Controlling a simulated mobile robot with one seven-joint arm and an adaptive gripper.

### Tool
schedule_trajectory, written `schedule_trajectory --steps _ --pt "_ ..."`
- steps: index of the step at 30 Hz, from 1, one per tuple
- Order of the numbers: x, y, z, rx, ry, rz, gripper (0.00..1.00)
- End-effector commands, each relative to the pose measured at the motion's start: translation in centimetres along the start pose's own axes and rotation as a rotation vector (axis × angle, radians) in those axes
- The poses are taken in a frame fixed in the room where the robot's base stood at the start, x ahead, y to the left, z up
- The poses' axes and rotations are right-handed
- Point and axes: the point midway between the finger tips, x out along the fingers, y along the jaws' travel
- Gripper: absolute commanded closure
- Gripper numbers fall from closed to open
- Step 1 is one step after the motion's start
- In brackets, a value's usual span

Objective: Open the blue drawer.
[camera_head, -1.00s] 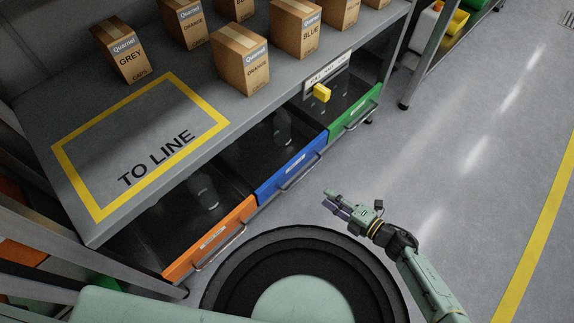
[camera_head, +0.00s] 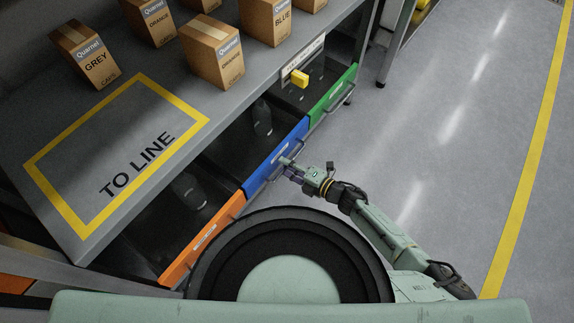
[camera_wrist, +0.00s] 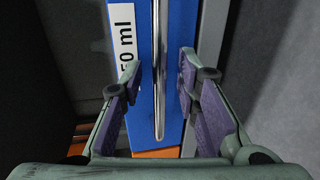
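The blue drawer (camera_head: 261,178) is under the bench, between the orange drawer (camera_head: 205,240) and the green drawer (camera_head: 335,95). Its front lines up with theirs. In the wrist view the blue front (camera_wrist: 176,25) shows close up with a white label reading "50 ml" (camera_wrist: 122,50) and a metal bar handle (camera_wrist: 159,100). My gripper (camera_head: 286,166) is at the blue front in the head view. In the wrist view my gripper (camera_wrist: 160,66) is open, one finger on each side of the bar, with gaps visible. Contact with the front cannot be told.
The bench top above carries several cardboard boxes (camera_head: 212,55) and a yellow "TO LINE" square (camera_head: 185,105). The grey floor (camera_head: 440,150) to the right is clear.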

Motion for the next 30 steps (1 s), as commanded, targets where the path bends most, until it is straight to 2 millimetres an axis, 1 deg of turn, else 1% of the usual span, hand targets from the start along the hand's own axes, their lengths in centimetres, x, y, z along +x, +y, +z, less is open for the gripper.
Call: schedule_trajectory --steps 9,22,30 --pt "0.24 0.01 0.02 0.0 0.0 0.0 0.71" --pt "0.21 0.01 0.02 0.0 0.0 0.0 1.0" --pt "0.2 -0.01 0.02 0.0 0.0 -0.001 1.0"
